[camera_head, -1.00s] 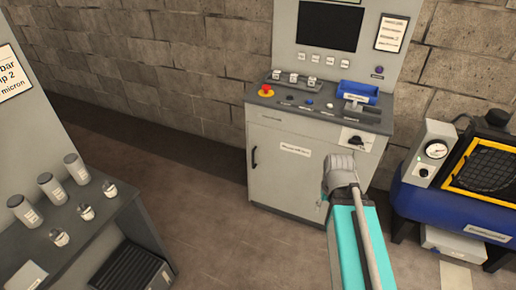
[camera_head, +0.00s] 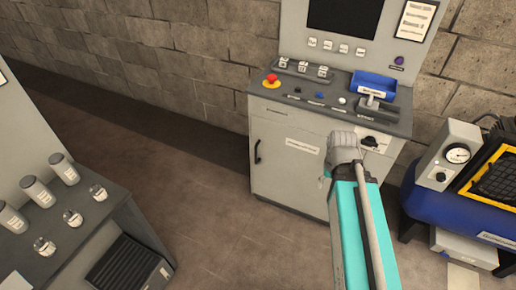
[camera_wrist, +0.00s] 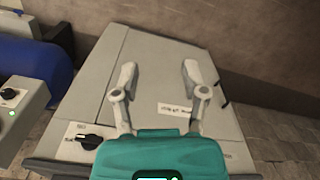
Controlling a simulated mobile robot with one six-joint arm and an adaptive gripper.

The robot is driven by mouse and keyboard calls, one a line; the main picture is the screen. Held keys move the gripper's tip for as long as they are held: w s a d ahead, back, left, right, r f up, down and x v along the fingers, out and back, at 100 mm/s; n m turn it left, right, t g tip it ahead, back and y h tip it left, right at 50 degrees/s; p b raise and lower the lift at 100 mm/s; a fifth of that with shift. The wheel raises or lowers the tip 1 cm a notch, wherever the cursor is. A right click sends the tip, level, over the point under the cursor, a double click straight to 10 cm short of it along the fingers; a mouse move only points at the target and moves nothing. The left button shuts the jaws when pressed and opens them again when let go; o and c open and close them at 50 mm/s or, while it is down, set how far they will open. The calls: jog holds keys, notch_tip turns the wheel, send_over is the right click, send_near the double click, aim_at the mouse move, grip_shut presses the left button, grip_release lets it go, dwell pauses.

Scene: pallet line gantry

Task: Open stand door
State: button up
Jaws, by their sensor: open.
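The stand (camera_head: 290,210) is a grey cabinet against the brick wall, under a control panel. Its front door (camera_head: 276,165) looks shut and carries a white label and a black vertical handle (camera_head: 258,152) near its left edge. The wrist view also shows the door (camera_wrist: 165,75), with the handle (camera_wrist: 222,88) at the right. My gripper (camera_wrist: 157,72) is open and empty in front of the door, its fingers apart, left of the handle in the wrist view.
A black rotary knob (camera_head: 370,143) sits at the cabinet's upper right. A red emergency button (camera_head: 271,80) and a blue tray (camera_head: 374,86) are on top. A blue machine (camera_head: 428,205) stands at right. A shelf with jars (camera_head: 38,192) stands at left. The floor between is clear.

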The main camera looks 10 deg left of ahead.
jog(key=shift+f, duration=0.1)
dwell(0.3)
jog(key=w+a+f+n+t+h+b, duration=0.1)
jog(key=w+f+n+t+h+b, duration=0.25)
jog(key=w+f+n+b, duration=0.55)
jog(key=n+t+b, duration=1.4)
jog(key=n+b, duration=1.1)
jog(key=b, duration=1.5)
send_near(256, 151)
jog(key=s, duration=0.3)
jog(key=shift+y, duration=0.45)
jog(key=shift+w, duration=0.1)
jog(key=w, duration=0.4)
jog(key=w+d, duration=0.1)
jog(key=w, duration=0.4)
jog(key=w+d, duration=0.1)
jog(key=w, duration=0.3)
jog(key=shift+w, duration=0.2)
